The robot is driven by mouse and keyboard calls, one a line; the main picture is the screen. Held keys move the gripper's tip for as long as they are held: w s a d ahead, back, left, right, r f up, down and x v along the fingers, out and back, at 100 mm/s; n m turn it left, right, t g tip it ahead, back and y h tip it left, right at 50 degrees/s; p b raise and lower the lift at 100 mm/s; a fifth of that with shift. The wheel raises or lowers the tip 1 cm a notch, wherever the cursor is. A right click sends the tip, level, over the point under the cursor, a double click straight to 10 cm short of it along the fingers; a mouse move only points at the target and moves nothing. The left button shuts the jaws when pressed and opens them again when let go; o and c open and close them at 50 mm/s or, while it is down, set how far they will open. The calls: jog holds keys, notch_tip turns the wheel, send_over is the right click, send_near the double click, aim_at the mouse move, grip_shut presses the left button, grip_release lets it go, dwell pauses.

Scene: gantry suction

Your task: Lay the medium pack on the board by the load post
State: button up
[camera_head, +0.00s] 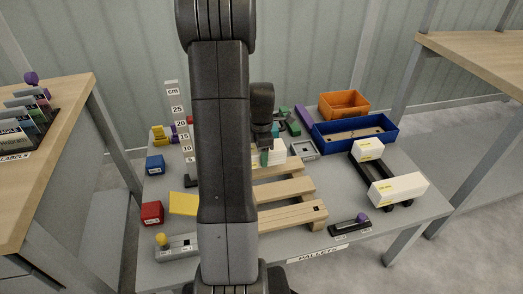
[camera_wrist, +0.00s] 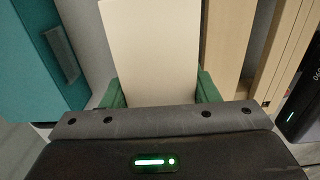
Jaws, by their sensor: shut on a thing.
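My gripper (camera_head: 266,158) is over the far end of the wooden pallet (camera_head: 288,188), partly hidden by my arm. In the wrist view its green fingers (camera_wrist: 158,92) are shut on the sides of a plain off-white pack (camera_wrist: 150,45). The pack also shows in part beside the fingers in the head view (camera_head: 278,148). I cannot tell whether it touches the pallet. Two other white packs, a smaller one (camera_head: 368,149) and a longer one (camera_head: 399,189), lie on a black rack at the right. I cannot tell which upright is the load post.
A cm-marked scale post (camera_head: 173,98) stands behind my arm. A blue tray (camera_head: 352,130) and an orange bin (camera_head: 343,104) are at the back right. Blue (camera_head: 155,165) and red (camera_head: 152,213) blocks stand at the left. A purple-knobbed black fixture (camera_head: 349,226) is near the front edge.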

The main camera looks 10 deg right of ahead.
jog(key=shift+f+b, duration=0.4)
jog(key=shift+f, duration=0.6)
jog(key=shift+f+b, duration=0.3)
jog(key=shift+f, duration=0.75)
dwell(1.3)
jog(key=o, duration=1.3)
notch_tip(320, 180, up, 14)
jog(key=p, duration=0.3)
jog(key=shift+p, duration=0.4)
jog(key=shift+f, duration=0.15)
notch_tip(320, 180, down, 13)
jog(key=b, duration=0.3)
